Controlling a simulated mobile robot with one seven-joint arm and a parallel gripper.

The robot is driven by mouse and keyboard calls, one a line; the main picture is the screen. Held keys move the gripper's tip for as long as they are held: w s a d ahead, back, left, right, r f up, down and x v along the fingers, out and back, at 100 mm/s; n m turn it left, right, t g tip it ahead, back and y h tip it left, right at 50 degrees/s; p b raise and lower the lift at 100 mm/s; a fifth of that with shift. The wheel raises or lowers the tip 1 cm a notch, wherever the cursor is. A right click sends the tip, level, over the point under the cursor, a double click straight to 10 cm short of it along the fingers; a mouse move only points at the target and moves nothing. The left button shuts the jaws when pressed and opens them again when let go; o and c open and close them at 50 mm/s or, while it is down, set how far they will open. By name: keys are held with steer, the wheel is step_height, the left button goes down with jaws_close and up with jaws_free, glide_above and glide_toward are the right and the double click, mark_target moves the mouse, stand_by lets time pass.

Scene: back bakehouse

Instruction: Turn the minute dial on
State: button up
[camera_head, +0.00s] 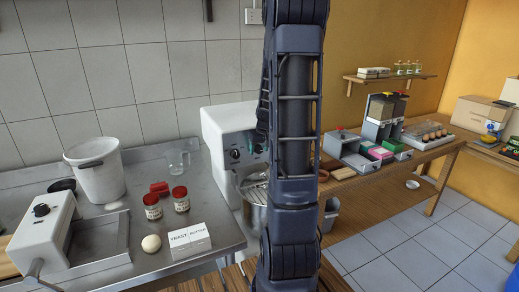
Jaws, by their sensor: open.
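A white machine (218,128) stands at the end of the steel counter, with a metal bowl (256,217) below its head. Its front panel carries small dark dials; one dial (235,154) shows clearly left of my arm. Another dial (257,148) sits close to the arm's edge, and my arm may hide more of the panel. I cannot read any markings, so I cannot tell which is the minute dial or how it is set. A white unit at the far left also has a black knob (41,210). My arm stands upright across the middle; my gripper cannot be made out.
The steel counter holds a white bucket (98,178), two red-lidded jars (152,206), a glass jug (178,162), a pale ball (151,244) and a label card (190,239). A wooden bench (372,192) with dispensers stands right. Tiled floor (440,245) is open at front right.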

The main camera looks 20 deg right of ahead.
steer(key=shift+c, duration=0.3)
steer(key=c, duration=0.9)
steer(key=shift+d+y, duration=0.15)
steer(key=shift+y, duration=0.25)
steer(key=y, duration=0.2)
steer(key=m+y, duration=0.1)
steer(key=shift+d+y, duration=0.3)
steer(key=shift+y, duration=0.1)
steer(key=shift+d+f+m+y, duration=0.1)
steer(key=shift+m+y, duration=0.2)
steer(key=shift+y, duration=1.1)
steer(key=shift+t, duration=0.3)
